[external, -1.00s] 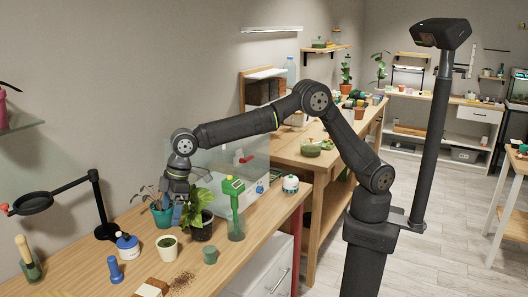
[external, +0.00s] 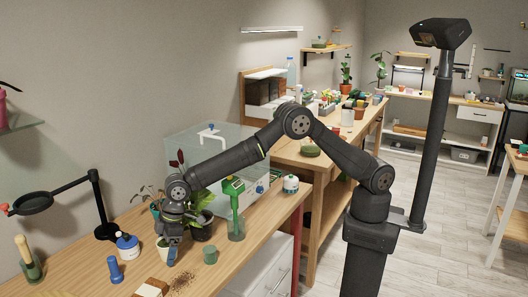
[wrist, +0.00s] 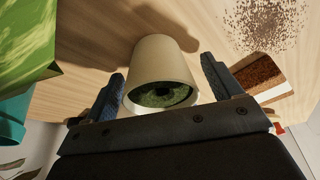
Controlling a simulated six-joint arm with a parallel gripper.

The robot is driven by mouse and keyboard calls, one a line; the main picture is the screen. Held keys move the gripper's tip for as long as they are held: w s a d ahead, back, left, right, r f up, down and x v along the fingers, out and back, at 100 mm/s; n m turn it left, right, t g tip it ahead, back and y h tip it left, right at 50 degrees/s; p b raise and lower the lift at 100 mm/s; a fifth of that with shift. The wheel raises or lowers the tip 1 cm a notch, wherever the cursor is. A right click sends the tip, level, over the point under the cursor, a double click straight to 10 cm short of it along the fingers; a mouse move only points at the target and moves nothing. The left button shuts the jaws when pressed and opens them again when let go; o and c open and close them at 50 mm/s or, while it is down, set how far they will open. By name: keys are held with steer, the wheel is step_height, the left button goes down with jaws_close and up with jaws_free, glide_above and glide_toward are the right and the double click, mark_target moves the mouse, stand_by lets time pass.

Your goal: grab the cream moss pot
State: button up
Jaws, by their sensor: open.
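The cream moss pot (external: 161,253) stands on the wooden bench, partly hidden behind my gripper (external: 169,247) in the external view. In the wrist view the cream pot (wrist: 163,60) shows its tapered pale wall and green moss inside its rim. My gripper (wrist: 163,78) is open there, with one blue-padded finger on each side of the pot. A gap shows on the right side; the left finger looks close to the wall, and I cannot tell whether it touches.
A dark pot with a leafy plant (external: 201,231) and a teal pot (external: 154,210) stand close behind. A small green pot (external: 210,255) is to the right. Spilled soil (external: 182,282) and a brown-and-white block (external: 152,288) lie in front. A blue cylinder (external: 115,270) stands left.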

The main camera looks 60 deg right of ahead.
steer(key=c, duration=1.1)
